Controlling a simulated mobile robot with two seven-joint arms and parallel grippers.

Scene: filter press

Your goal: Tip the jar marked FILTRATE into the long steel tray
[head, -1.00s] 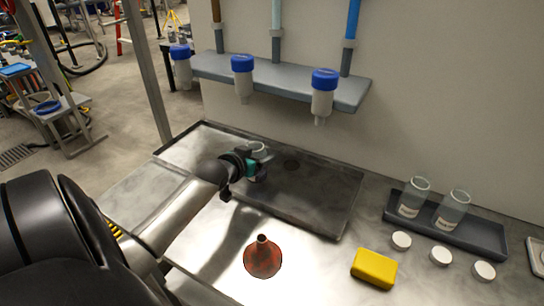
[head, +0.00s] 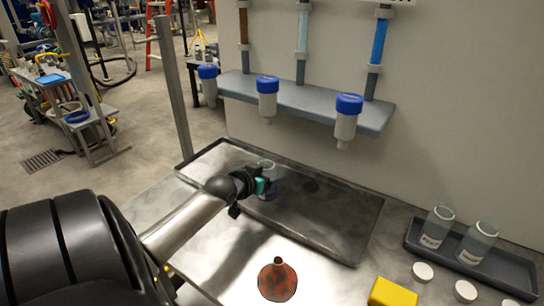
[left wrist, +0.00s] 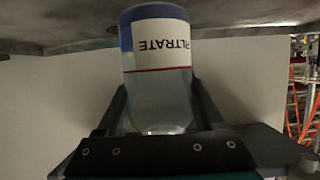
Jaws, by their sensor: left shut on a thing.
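My left gripper (head: 262,186) is shut on the clear jar (head: 268,191) and holds it over the long steel tray (head: 330,246), near the tray's back left part. In the left wrist view the jar (left wrist: 157,95) sits between the two fingers (left wrist: 158,108), its white label reading FILTRATE with a red line. One end of the jar is blue; in the head view that end is low and a clear rim shows above. The gripper hides part of the jar, so its exact tilt is hard to tell. My right gripper is out of view.
A wall shelf (head: 300,101) with blue-topped filter cups overhangs the back.

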